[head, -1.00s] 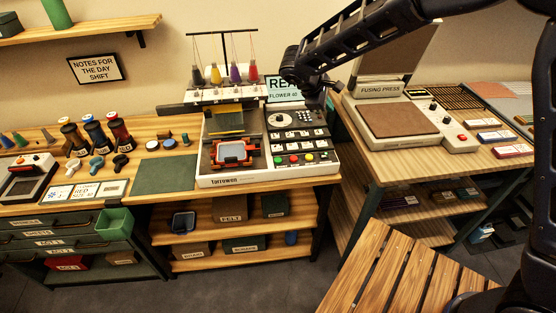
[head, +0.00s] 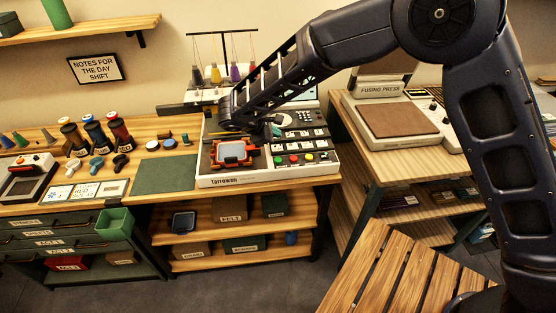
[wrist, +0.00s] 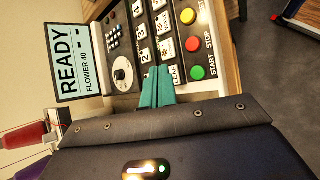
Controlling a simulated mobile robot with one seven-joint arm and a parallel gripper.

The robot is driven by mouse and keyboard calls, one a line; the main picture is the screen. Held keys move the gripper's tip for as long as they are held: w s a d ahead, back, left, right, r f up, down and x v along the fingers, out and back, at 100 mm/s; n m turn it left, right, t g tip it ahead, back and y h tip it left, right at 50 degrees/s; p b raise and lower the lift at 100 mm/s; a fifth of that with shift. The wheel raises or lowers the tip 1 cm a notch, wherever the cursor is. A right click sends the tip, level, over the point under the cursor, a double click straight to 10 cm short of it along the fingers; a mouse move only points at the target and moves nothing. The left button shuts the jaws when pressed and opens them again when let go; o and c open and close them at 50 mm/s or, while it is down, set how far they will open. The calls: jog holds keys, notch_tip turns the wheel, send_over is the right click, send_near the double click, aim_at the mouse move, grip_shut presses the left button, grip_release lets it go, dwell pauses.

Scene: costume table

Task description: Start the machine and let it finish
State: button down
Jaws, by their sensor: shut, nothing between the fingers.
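The embroidery machine (head: 262,178) stands on the wooden bench, with an orange-framed hoop (head: 234,153) at its front left. In the wrist view its display (wrist: 80,62) reads "READY FLOWER 40". The green START button (wrist: 197,73), red STOP button (wrist: 192,43) and a yellow button (wrist: 188,16) line the panel edge; the green one shows in the head view too (head: 279,161). My gripper (wrist: 158,70) is shut and empty, its teal fingertips over the key panel, beside the START button in the picture. Contact with the panel cannot be told.
Thread cones (head: 215,74) stand behind the machine. A green mat (head: 166,174) lies left of it, with spools (head: 94,130) further left. A fusing press (head: 402,116) stands on the right table. A slatted wooden top (head: 385,275) is in the foreground.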

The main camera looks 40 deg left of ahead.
aim_at(275, 161)
jog(key=shift+f, duration=4.4)
